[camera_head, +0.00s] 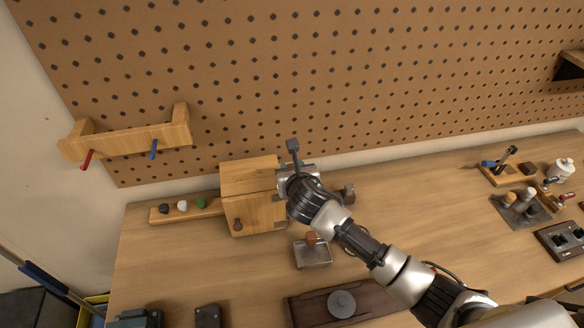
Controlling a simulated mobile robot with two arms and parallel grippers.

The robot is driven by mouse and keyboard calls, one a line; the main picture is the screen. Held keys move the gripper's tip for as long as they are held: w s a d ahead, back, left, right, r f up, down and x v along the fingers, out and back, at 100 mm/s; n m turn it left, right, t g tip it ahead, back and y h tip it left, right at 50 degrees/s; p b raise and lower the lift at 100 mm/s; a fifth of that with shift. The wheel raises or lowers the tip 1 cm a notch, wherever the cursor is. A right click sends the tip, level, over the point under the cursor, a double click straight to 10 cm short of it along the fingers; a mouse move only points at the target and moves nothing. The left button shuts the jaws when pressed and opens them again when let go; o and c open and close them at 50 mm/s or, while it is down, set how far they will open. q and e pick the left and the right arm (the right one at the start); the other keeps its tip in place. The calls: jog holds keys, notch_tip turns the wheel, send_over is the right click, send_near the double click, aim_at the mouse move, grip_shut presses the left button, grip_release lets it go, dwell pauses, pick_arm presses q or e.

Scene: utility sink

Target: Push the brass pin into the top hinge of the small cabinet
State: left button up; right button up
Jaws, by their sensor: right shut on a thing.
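The small wooden cabinet (248,178) stands on the bench against the pegboard, its door (250,212) with a round brown knob facing front and looking closed. My right gripper (282,182) is at the upper right front edge of the cabinet, by its top hinge. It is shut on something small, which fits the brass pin. The pin and the top hinge are hidden by the gripper or too small to make out, so I cannot tell how deep the pin sits. My left gripper is not in view.
A wooden strip with coloured knobs (178,208) lies left of the cabinet. A metal tray with a brown knob (312,253) is in front, below my right arm. A dark wooden board with a grey disc (342,303) lies nearer.

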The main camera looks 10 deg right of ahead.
jog(key=shift+p, duration=0.45)
dwell(0.3)
jog(key=shift+f+b, duration=1.05)
jog(key=shift+f, duration=1)
jog(key=o, duration=1)
jog(key=shift+s, duration=0.15)
jog(key=b+v, duration=0.2)
jog(key=v, duration=0.8)
jog(key=shift+s+r, duration=0.2)
jog(key=shift+s, duration=0.05)
